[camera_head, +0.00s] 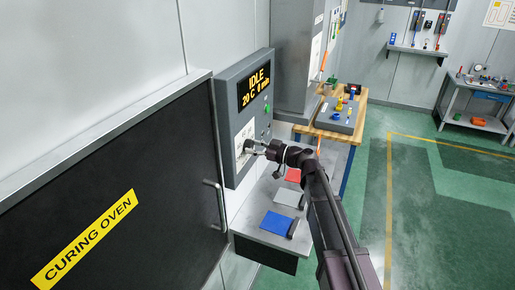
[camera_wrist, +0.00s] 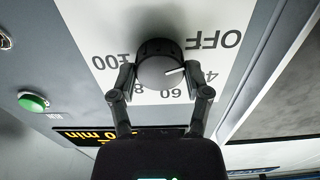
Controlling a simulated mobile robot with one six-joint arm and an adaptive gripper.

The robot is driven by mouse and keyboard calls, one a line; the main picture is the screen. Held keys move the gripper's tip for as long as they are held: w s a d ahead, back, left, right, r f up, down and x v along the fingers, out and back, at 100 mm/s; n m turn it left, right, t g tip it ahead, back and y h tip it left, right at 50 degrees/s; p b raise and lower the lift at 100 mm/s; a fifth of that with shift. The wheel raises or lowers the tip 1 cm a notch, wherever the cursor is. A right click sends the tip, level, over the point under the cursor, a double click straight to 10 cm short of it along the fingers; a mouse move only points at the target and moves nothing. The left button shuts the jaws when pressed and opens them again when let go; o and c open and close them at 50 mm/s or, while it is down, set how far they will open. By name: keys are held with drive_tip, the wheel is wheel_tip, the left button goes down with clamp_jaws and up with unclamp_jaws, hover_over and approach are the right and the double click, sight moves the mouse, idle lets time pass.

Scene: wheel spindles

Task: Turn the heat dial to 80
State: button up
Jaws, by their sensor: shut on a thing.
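The heat dial (camera_wrist: 158,62) is a dark round knob on a white scale plate, which appears upside down in the wrist view. OFF, 60 and 100 are readable, and the 40 and 80 are partly hidden by my fingers. The dial's white pointer line points right, towards the partly hidden 40. My gripper (camera_wrist: 159,73) is shut on the dial, one finger on each side. In the head view my gripper (camera_head: 254,147) reaches the oven's control panel (camera_head: 232,108) from the right, and the dial is mostly hidden there.
The panel display (camera_head: 256,88) reads IDLE, 20 C, 0 min. A green RUN button (camera_wrist: 33,101) sits beside the scale. The curing oven door (camera_head: 120,190) is shut, with its handle (camera_head: 215,205) left of my gripper. A shelf with coloured mats (camera_head: 277,223) lies below.

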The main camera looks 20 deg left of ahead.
drive_tip(key=shift+a+m, duration=0.3)
drive_tip(key=shift+a, duration=0.1)
drive_tip(key=m, duration=0.6)
drive_tip(key=shift+s+m, duration=0.1)
drive_tip(key=shift+m, duration=0.2)
drive_tip(key=m, duration=0.3)
drive_tip(key=shift+m, duration=0.4)
drive_tip(key=m, duration=0.3)
drive_tip(key=shift+m, duration=0.3)
drive_tip(key=m, duration=0.3)
drive_tip(key=shift+m, duration=0.3)
drive_tip(key=m, duration=0.3)
drive_tip(key=shift+m, duration=0.3)
drive_tip(key=m, duration=0.4)
drive_tip(key=shift+m, duration=1.9)
